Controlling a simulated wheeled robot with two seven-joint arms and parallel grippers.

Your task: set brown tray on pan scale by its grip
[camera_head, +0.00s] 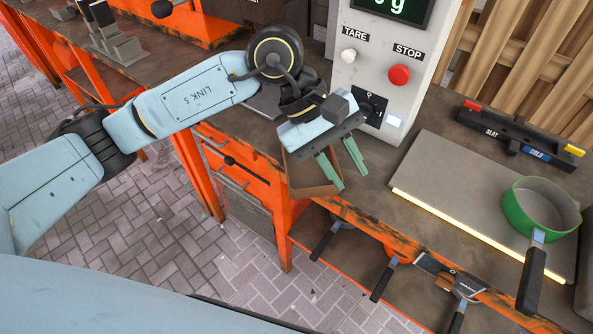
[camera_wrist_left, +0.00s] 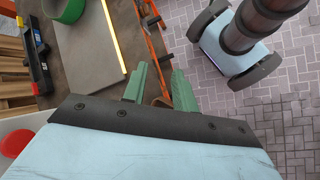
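The brown tray (camera_head: 300,178), a shallow open box, is at the front bench edge, below and behind my left gripper (camera_head: 353,181). My gripper hides much of it, including any grip. The green fingers stand apart; they also show spread in the left wrist view (camera_wrist_left: 160,72). A small brown piece shows between the finger bases there; I cannot tell whether they touch it. A white console (camera_head: 384,55) with a display reading in g, TARE and STOP labels and a red button stands behind. A grey plate (camera_head: 264,106) beside it, partly hidden, may be the scale's pan. My right gripper is not seen.
A wide grey slab (camera_head: 450,178) with a glowing front edge lies right of the console. A green saucepan (camera_head: 540,212) stands on it, handle past the front. Black-handled tools (camera_head: 385,275) hang below the bench edge.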

